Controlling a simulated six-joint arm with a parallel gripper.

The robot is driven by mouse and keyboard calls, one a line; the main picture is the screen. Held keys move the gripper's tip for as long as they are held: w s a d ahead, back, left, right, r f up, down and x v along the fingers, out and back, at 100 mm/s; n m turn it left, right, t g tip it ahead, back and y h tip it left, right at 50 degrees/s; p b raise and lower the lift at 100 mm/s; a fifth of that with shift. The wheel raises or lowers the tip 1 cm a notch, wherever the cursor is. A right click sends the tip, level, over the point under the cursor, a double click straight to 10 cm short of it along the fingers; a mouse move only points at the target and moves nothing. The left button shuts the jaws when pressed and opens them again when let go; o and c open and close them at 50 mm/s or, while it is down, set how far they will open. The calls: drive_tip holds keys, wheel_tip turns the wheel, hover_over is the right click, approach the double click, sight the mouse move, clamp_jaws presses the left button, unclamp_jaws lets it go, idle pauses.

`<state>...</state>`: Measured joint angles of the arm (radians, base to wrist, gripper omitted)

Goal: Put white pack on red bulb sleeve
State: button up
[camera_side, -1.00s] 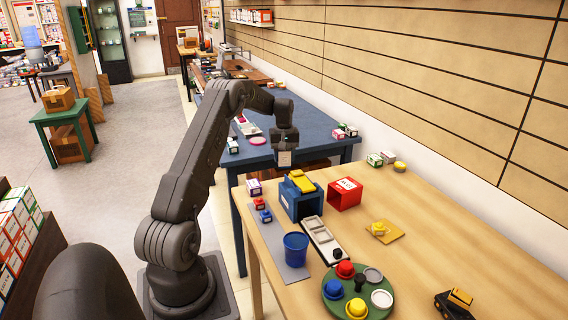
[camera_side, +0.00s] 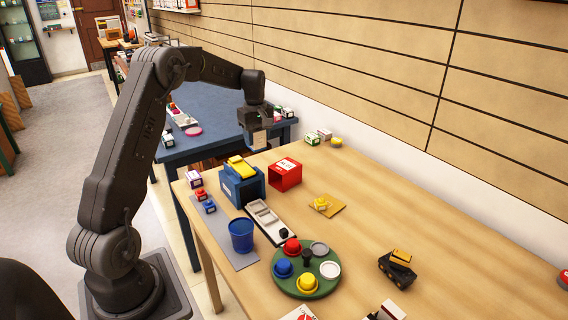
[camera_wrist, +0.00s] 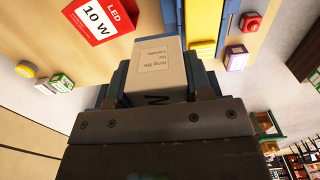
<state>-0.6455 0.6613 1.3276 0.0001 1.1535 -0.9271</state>
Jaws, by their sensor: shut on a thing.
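The white pack (camera_side: 259,140) hangs below my gripper (camera_side: 257,126), which is shut on it. The pack (camera_wrist: 156,60) also shows in the wrist view, with printed text on its face, between the fingers of my gripper (camera_wrist: 158,88). The red bulb sleeve (camera_side: 285,174) stands on the wooden table, with a white label on top. In the wrist view the sleeve (camera_wrist: 98,18) shows at the upper left, its label reading LED 10 W. In the side view the pack is held in the air, up and left of the sleeve, apart from it.
A blue box (camera_side: 242,188) with a yellow top stands just left of the sleeve. Small packs (camera_side: 317,137) stand behind. The table right of the sleeve is mostly clear.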

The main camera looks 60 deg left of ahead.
drive_tip(key=w+d+f, duration=0.1)
drive_tip(key=w, duration=0.1)
drive_tip(key=w+d+f, duration=0.3)
drive_tip(key=w+f, duration=0.1)
drive_tip(key=shift+w+d, duration=0.4)
drive_tip(key=shift+f, duration=2)
drive_tip(key=shift+f, duration=0.2)
drive_tip(key=o, duration=0.9)
drive_tip(key=shift+o, duration=0.2)
drive_tip(key=shift+r, duration=0.1)
